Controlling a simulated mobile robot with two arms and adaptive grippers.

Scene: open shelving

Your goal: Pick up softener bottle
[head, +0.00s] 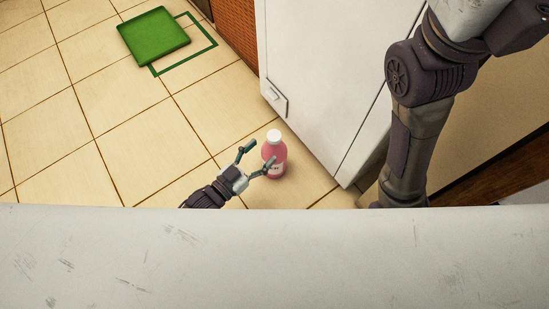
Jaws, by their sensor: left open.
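The softener bottle (274,152) is pink with a white cap and a pale label. It stands upright on the tiled floor near the white cabinet. My left gripper (256,159) is open just left of the bottle, with one finger overlapping the bottle's lower front in the picture. I cannot tell whether that finger touches it. My right arm comes down at the right of the view, and its gripper is out of sight.
A white cabinet (325,70) stands close behind and right of the bottle. The tiled floor (110,130) at left is clear.

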